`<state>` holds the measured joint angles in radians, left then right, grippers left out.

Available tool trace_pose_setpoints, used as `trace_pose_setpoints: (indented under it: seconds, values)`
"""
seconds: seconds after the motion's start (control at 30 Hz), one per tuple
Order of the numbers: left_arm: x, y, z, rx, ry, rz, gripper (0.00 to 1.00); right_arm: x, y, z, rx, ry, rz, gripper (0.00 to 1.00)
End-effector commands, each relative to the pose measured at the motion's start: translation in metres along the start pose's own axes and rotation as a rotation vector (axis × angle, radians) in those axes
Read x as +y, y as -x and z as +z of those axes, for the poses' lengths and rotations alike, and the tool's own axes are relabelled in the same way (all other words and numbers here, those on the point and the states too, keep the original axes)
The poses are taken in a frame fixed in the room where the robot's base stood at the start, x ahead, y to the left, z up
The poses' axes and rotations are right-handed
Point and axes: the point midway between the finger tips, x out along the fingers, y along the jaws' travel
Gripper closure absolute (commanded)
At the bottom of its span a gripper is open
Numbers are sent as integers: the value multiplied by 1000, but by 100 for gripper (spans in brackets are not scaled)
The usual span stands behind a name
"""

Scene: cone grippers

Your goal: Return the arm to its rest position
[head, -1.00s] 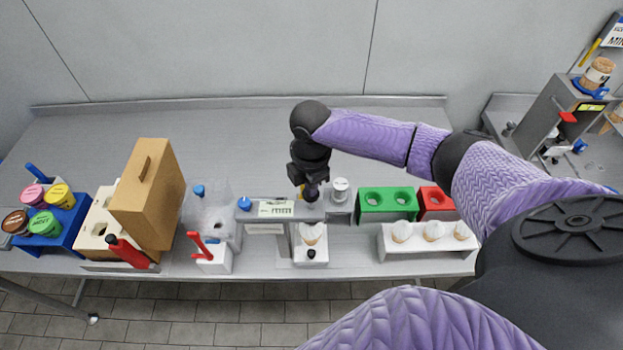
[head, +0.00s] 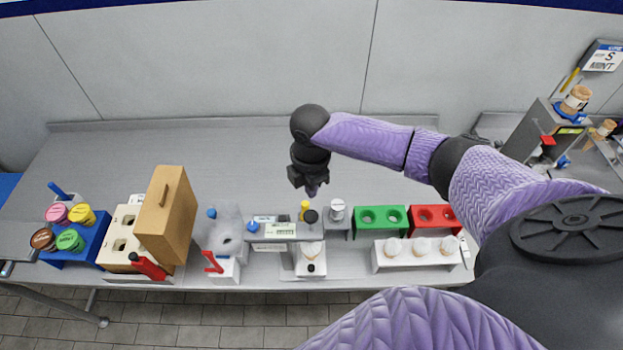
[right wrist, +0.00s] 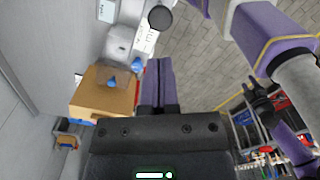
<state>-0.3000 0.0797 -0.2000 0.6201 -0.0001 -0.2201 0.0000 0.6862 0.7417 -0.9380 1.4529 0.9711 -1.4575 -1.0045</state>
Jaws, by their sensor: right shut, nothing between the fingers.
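My right arm (head: 375,142) comes in from the right in the head view, with its purple forearm stretched left over the table. My right gripper (head: 313,190) points down above the middle of the table, behind the grey dispenser unit. It is shut and empty, and appears apart from the objects below it. In the right wrist view its fingers (right wrist: 157,88) lie together at the middle.
Along the table (head: 110,160) stand a blue rack (head: 90,245) of coloured tubs, a tan box (head: 165,215), a clear container (head: 226,235), green holder (head: 381,220), red holder (head: 433,218) and white stand (head: 415,256) with cones. The table's back is clear.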

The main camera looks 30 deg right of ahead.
Motion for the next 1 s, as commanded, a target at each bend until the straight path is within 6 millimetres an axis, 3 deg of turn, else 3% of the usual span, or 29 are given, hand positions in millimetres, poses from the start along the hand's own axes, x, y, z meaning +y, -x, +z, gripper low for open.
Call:
trace_pose_setpoints:
  seconds: [0.03,0.27,0.67,0.77,0.83,0.9,1.0]
  values:
    - [0,10,-1,0,0,0,41,0,10,0,0,0,0,100]
    - [0,3,0,0,0,0,41,0,28,0,1,1,2,100]
    - [0,3,0,0,0,0,41,-1,29,-1,1,0,0,100]
    - [0,3,0,0,0,0,41,-14,17,-25,30,-8,6,100]
    - [0,3,0,0,0,0,41,-36,3,-60,85,-54,26,100]
    - [0,3,-1,1,0,0,41,-61,-4,-94,159,-163,61,100]
    - [0,3,-1,1,0,0,41,-89,-3,-118,246,-379,103,100]
